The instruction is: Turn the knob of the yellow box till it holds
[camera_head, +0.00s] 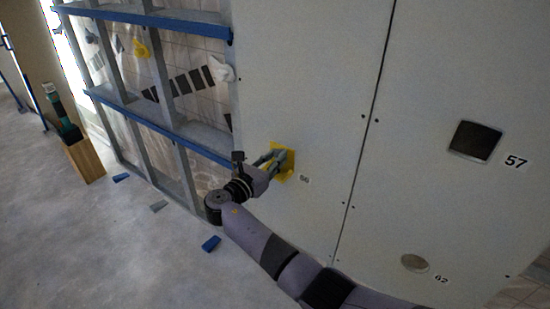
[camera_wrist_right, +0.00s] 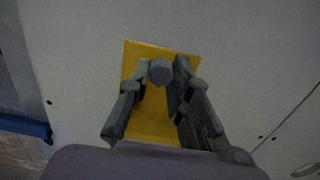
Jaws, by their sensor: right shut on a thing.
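The yellow box (camera_head: 288,167) is a flat yellow plate on the pale wall panel, in the middle of the head view. My right gripper (camera_head: 274,158) reaches it from the lower left. The fingers of my right gripper (camera_wrist_right: 163,84) are shut on the knob, one on each side. Part of the knob and the lower part of the box are hidden by the fingers. My left gripper is not in view.
A metal stud frame with blue rails (camera_head: 165,22) stands left of the panel. A wooden block (camera_head: 85,160) with a green-and-black tool on it stands at the far left. Small blue pieces (camera_head: 211,243) lie on the floor.

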